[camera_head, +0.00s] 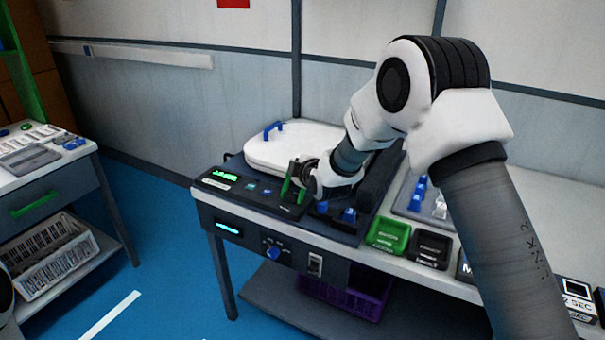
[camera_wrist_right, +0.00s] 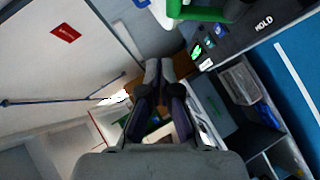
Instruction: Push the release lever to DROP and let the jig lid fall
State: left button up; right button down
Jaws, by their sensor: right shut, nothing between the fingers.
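A green lever (camera_head: 291,188) stands on the dark jig panel (camera_head: 236,197), right beside my right gripper (camera_head: 301,172). In the right wrist view a green bar (camera_wrist_right: 203,12), which looks like the lever's handle, is at the top edge near a HOLD label (camera_wrist_right: 264,22). My right gripper (camera_wrist_right: 159,68) is shut and empty there, its fingertips just below the bar. I cannot tell if they touch. The white jig lid (camera_head: 290,146), with a blue handle, is behind the lever, partly hidden by my arm. I cannot tell its exact tilt. My left gripper is not in view.
A blue knob (camera_head: 272,254) and a switch (camera_head: 315,265) are on the bench front. Green (camera_head: 388,236) and black (camera_head: 430,250) trays stand to the right, below my right arm. A side table (camera_head: 52,165) is at the left, with blue floor between.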

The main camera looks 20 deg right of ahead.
jog(key=v, duration=0.6)
jog(key=s+f+g, duration=0.3)
jog(key=s+f, duration=0.4)
jog(key=f, duration=0.6)
jog(key=s+f+g, duration=0.4)
jog(key=s+f, duration=0.2)
jog(key=f, duration=0.8)
pick_arm(q)
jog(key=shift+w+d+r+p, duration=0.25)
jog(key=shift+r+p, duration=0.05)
jog(key=shift+p, duration=0.2)
pick_arm(e)
jog(key=s+f+m+g, duration=0.2)
jog(key=s+f+m, duration=0.1)
jog(key=s, duration=0.6)
jog(key=s+a+f+m+g, duration=0.1)
jog(key=s+f+m+g, duration=0.1)
jog(key=s+m, duration=0.4)
jog(key=s+a+f+m+g, duration=0.1)
jog(key=s+f+m+g, duration=0.2)
jog(key=s, duration=1.1)
jog(key=shift+a+f+m, duration=0.2)
jog(key=shift+f+m, duration=0.35)
jog(key=shift+m, duration=0.25)
